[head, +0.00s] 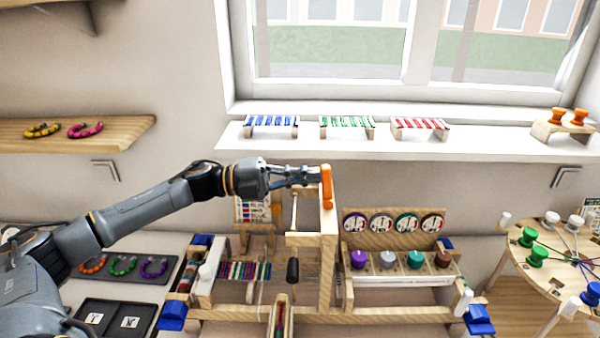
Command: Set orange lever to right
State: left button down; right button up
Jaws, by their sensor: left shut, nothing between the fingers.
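The orange lever (327,187) is an upright orange bar at the top of a wooden post (329,245) in the middle of the loom-like frame. My left gripper (314,174) comes in from the left with its fingers shut and nothing held. Its fingertips are right at the left side of the lever's upper part; whether they touch it I cannot tell. My right gripper is not in view.
Below stand a rack of coloured dials (395,222) with knobs, a bead board (245,271), and a dark hanging handle (293,271). A round peg table (565,262) stands at right. The windowsill (300,147) holds small striped racks. Right of the lever is clear air.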

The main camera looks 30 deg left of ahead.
aim_at(323, 166)
pick_arm(q)
jog(key=shift+w+d+r, duration=0.35)
jog(key=shift+w+d, duration=0.1)
jog(key=shift+d, duration=0.25)
jog(key=shift+w+d+r, duration=0.3)
jog(key=shift+w+d, duration=0.1)
jog(key=shift+d, duration=0.25)
jog(key=shift+x, duration=0.75)
jog(key=shift+d, duration=0.15)
